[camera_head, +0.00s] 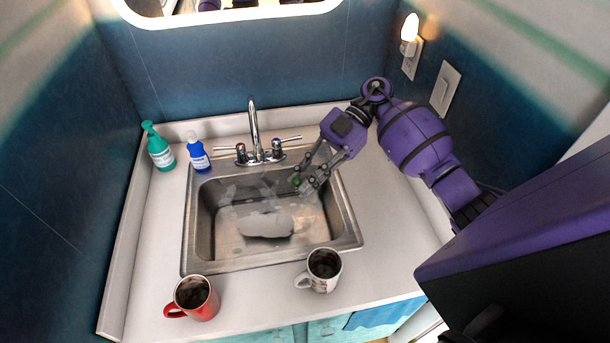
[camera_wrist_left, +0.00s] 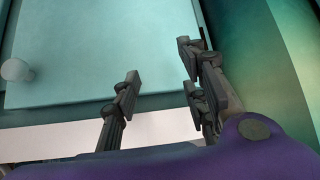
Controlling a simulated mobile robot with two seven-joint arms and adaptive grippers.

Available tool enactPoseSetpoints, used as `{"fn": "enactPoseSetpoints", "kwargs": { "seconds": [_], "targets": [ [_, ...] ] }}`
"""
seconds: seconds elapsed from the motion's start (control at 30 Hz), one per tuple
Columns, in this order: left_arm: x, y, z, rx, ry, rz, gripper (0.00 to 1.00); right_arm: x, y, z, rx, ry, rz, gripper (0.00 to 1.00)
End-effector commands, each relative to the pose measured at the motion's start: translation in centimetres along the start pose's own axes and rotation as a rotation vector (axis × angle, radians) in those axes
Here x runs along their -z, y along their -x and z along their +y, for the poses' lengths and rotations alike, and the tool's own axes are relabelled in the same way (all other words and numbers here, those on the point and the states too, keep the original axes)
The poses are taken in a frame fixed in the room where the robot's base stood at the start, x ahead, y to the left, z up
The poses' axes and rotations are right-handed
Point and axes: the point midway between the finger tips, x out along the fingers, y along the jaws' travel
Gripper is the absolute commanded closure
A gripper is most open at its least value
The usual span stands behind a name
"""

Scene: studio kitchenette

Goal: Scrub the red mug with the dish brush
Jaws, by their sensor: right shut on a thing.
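The red mug (camera_head: 197,298) stands upright on the counter at the front left of the sink, its handle to the left and its inside dark. No other brush is in view. My left gripper (camera_wrist_left: 162,84) is open and empty in the left wrist view, in front of a teal cabinet front; it is not in the head view.
The steel sink (camera_head: 190,235) has a faucet (camera_head: 255,135) at its back and a pale grey shape (camera_head: 265,225) inside. A white mug (camera_head: 322,270) stands at its front right. A green pump bottle (camera_head: 159,150) and a blue bottle (camera_head: 198,156) stand back left. The right counter is clear.

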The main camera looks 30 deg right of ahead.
Motion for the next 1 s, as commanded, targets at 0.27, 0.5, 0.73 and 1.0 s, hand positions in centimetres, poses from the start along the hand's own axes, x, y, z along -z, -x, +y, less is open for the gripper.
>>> {"fn": "enactPoseSetpoints", "kwargs": {
  "seconds": [0.27,0.5,0.73,1.0],
  "targets": [
    [-0.1,0.2,-0.5,0.005,-0.008,-0.001,0.6,0.2,-0.2,-0.4,-0.022,-0.009,0.025,1.0],
    [-0.3,0.2,-0.7,0.008,-0.006,-0.005,0.6,-1.5,-1.1,-0.9,-0.022,-0.011,0.025,1.0],
    [-0.2,0.2,-0.6,0.008,-0.003,-0.004,0.6,-3.5,-2.2,-1.3,-0.023,-0.01,0.024,1.0],
    [-2.3,0.0,-0.6,0.01,0.0,-0.035,0.6,-6.3,-3.6,-2.1,-0.018,-0.016,0.024,1.0]
  ]
}}
